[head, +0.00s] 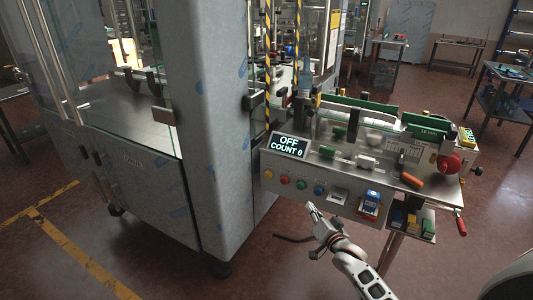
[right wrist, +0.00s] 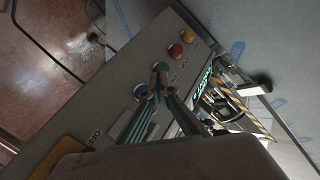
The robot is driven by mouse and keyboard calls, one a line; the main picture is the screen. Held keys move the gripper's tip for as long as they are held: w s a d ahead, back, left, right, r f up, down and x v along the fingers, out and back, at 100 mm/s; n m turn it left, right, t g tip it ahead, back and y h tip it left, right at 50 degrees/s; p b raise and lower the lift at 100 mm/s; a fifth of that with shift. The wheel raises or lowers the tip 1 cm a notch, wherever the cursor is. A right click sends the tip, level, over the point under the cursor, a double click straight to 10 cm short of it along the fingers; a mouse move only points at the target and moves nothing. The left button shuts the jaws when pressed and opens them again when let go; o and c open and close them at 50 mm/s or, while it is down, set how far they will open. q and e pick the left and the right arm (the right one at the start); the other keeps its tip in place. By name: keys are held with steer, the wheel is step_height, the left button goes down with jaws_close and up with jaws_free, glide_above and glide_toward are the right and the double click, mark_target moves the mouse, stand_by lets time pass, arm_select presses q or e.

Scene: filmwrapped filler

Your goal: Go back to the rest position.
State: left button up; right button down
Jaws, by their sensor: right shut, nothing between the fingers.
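My right gripper (head: 313,209) is shut and empty, just in front of and below the button panel in the head view. In the right wrist view its fingertips (right wrist: 159,70) are together in front of the panel. Whether they touch it I cannot tell. The control panel (head: 345,207) carries a yellow button (head: 268,174), a red button (head: 284,179), a green button (head: 301,184) and a blue button (head: 319,190). The fingers hide part of the button row in the right wrist view. The display (head: 291,146) reads "OFF" and "COUNT 0". My left gripper is not in view.
A large film-wrapped cabinet (head: 205,120) stands left of the panel. An orange handle (head: 411,181) and a red-handled lever (head: 460,222) stick out at the right. Side tables (head: 505,85) stand behind. The floor (head: 240,285) in front is mostly clear, with yellow lines at left.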

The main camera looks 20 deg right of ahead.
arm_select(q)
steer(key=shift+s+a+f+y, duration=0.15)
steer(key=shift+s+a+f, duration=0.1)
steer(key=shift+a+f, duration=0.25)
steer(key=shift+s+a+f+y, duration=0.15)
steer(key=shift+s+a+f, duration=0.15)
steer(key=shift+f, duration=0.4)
arm_select(e)
steer(key=s+a+f+n+g+y, duration=0.1)
steer(key=s+a+f+n, duration=0.3)
steer(key=s, duration=0.7)
steer(key=s+a+f+n+g+y, duration=0.1)
steer(key=s+a+f+n+g, duration=0.2)
steer(key=s+a, duration=0.6)
steer(key=s+a+f+n+g+y, duration=0.1)
steer(key=s+a+f+n, duration=0.3)
steer(key=s+a, duration=0.3)
steer(key=s+n, duration=0.1)
steer(key=s, duration=0.4)
steer(key=shift+s+f+g, duration=0.3)
steer(key=shift+f+g, duration=0.1)
